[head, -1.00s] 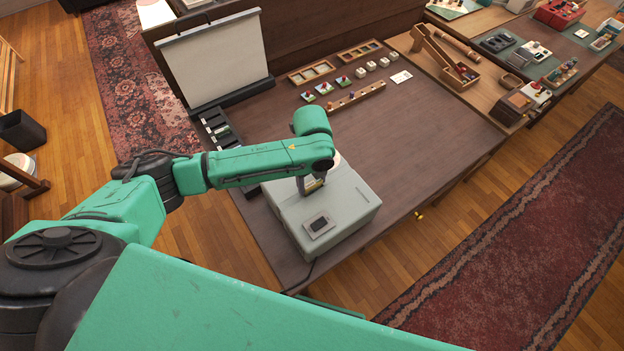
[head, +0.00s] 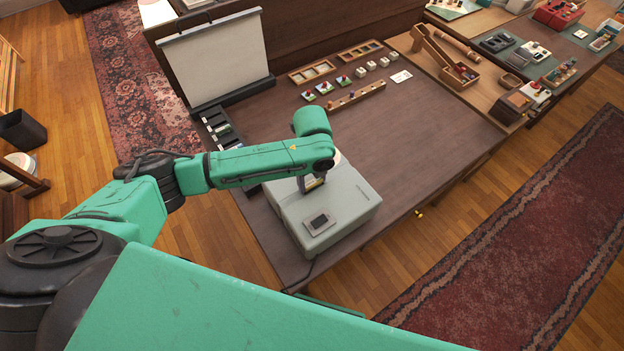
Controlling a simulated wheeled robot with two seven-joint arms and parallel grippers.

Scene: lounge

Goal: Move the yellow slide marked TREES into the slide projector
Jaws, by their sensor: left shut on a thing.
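The slide projector (head: 345,207) is a pale grey box near the front left of the dark table, with a small dark window on its top. My left gripper (head: 313,186) points down at the top of the projector, partly hidden by my own wrist. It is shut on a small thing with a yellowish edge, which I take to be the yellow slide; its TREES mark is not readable. I cannot tell whether the slide touches the projector. A dark slide rack (head: 213,124) with several slots stands at the table's left edge, partly behind my arm. My right gripper is not in view.
A white screen (head: 215,60) stands at the table's back left. Wooden trays (head: 312,71), small green-based pieces and a peg strip (head: 356,95) lie at the back. The table's right middle (head: 430,130) is clear. A side table (head: 470,60) adjoins at the right.

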